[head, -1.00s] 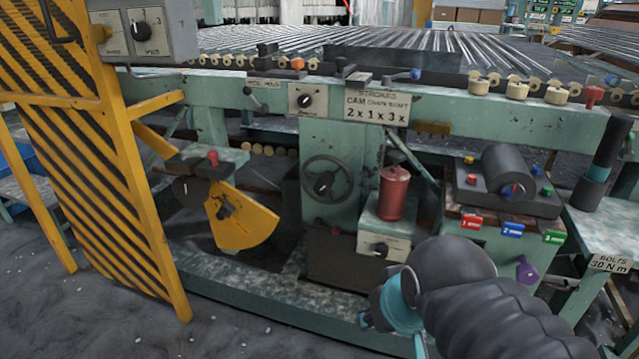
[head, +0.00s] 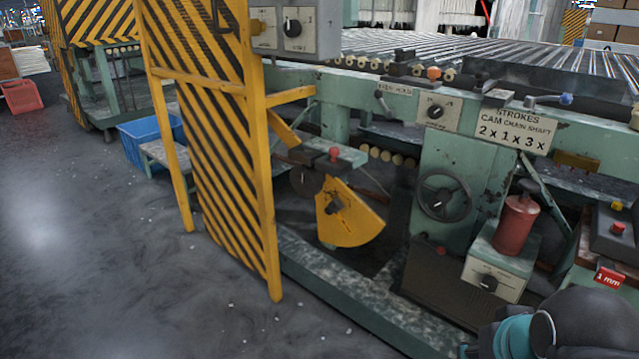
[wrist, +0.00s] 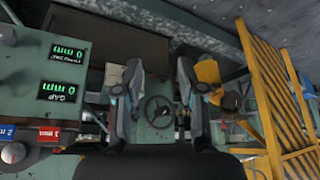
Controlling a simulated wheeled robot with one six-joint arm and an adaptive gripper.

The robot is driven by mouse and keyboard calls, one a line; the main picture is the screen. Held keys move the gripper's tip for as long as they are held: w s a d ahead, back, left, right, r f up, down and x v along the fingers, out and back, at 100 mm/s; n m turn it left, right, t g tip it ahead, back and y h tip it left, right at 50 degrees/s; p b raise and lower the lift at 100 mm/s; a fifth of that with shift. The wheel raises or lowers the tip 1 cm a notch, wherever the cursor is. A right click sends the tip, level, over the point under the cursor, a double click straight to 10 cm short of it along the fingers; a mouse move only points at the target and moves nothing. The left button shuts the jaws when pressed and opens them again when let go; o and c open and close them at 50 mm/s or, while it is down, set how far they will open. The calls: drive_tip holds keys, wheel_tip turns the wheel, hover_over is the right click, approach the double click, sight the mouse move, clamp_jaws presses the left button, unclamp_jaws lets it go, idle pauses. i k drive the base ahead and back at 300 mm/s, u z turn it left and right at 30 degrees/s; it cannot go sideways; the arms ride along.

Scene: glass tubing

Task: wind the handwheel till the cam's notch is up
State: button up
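The dark round handwheel (head: 464,206) is on the green machine post, with a hub in its middle. It also shows in the wrist view (wrist: 168,103), between and beyond my fingers. My gripper (wrist: 160,85) is open and empty, with its two fingers on either side of the wheel in the picture; no contact is seen. In the head view only my dark arm and teal wrist band show at bottom right. A yellow sector-shaped plate (head: 360,222) hangs left of the wheel, by a dark disc (head: 305,182). I cannot make out a notch on either.
A yellow-black striped guard (head: 225,130) stands left of the machine. A red cylinder (head: 516,222) on a green box stands right of the wheel. Open floor (head: 100,260) lies at left.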

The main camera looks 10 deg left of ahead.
sight(438, 202)
drive_tip(key=z, duration=1.55)
drive_tip(key=i, duration=0.35)
drive_tip(key=u, duration=0.75)
